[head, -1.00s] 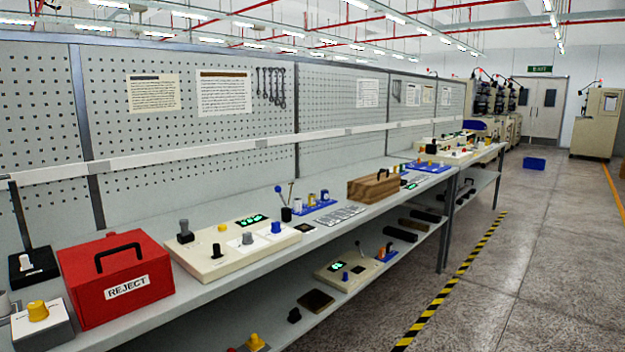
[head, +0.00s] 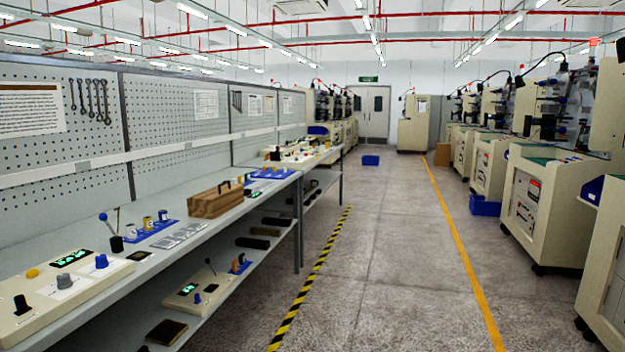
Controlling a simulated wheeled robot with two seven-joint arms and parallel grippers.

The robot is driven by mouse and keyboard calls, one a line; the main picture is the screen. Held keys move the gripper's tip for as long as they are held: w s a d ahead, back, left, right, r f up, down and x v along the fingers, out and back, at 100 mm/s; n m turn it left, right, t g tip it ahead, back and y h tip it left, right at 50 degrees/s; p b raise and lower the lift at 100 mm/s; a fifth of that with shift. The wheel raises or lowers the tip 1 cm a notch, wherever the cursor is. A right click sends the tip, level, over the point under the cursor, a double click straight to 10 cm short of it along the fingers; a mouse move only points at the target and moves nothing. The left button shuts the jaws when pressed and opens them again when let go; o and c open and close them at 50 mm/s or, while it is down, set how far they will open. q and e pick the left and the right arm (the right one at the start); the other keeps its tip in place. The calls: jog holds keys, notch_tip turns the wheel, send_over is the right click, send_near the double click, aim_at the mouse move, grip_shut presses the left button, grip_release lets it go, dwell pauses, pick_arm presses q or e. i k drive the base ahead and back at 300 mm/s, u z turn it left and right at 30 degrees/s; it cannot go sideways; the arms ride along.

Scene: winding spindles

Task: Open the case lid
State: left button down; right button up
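A brown wooden case (head: 216,200) with a dark handle on top stands on the workbench (head: 180,265) at the left, toward the bench's far part. Its lid looks shut. It is the only thing in view that looks like a lidded case. Neither of my grippers shows in the head view.
A cream control panel (head: 60,300) with knobs stands on the near bench. A blue tray (head: 152,233) with small parts lies before the case. A lower shelf holds another panel (head: 196,295). An open aisle (head: 375,260) runs between bench and the machines (head: 545,190) at right.

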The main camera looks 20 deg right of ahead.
aim_at(211, 201)
jog(key=z, duration=0.85)
jog(key=i, duration=1.35)
jog(key=u, duration=0.45)
jog(key=i, duration=1.1)
jog(key=u, duration=1.1)
